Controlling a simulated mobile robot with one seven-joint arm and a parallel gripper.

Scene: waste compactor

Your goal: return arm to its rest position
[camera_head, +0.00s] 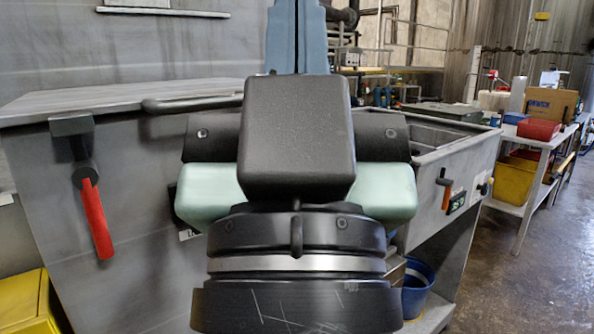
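My arm fills the middle foreground of the head view, with a dark block, pale green side parts and a dark round joint with a silver band. It hides the middle of the grey waste compactor (140,215). The fingers of my gripper cannot be made out, and I see no held object. A lever with a red handle (97,218) hangs down on the left of the compactor's front. A smaller lever with an orange handle (447,193) is on the right side. A blue-grey upright part (297,35) rises behind my arm; I cannot tell what it belongs to.
A yellow bin (25,300) stands at lower left, and a blue bucket (414,290) is at lower right of my arm. A white table (543,140) at right holds a red tray (538,129) and a cardboard box (550,104). The floor (530,280) at lower right is clear.

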